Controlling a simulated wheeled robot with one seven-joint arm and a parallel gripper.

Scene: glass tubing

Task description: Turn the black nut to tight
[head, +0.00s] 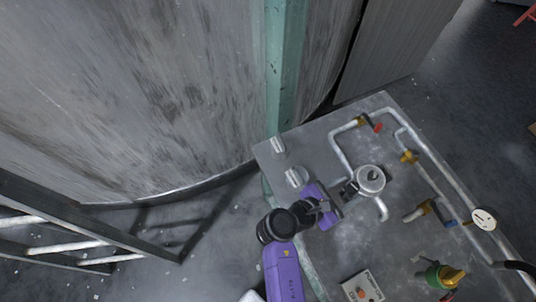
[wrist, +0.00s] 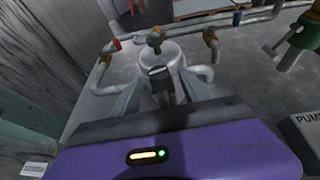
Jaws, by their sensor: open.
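The black nut (wrist: 159,73) is on the near side of a grey metal canister (wrist: 160,52) in the wrist view. In the head view, the canister (head: 371,179) stands on the grey panel, and the dark nut (head: 351,187) shows small at its left side. My gripper (wrist: 160,88) is open, with one finger to the left of the nut and one to its right. In the head view my gripper (head: 343,196) is close against the canister's left side. Whether either finger touches the nut I cannot tell. The nut's lower part is unclear.
Pale pipes (head: 340,150) run around the canister. Valves with red (head: 378,127) and blue (head: 450,223) handles, a gauge (head: 484,219), a green valve (head: 440,275) and a button box (head: 361,291) are on the panel (head: 325,250). A large tank (head: 130,90) stands behind.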

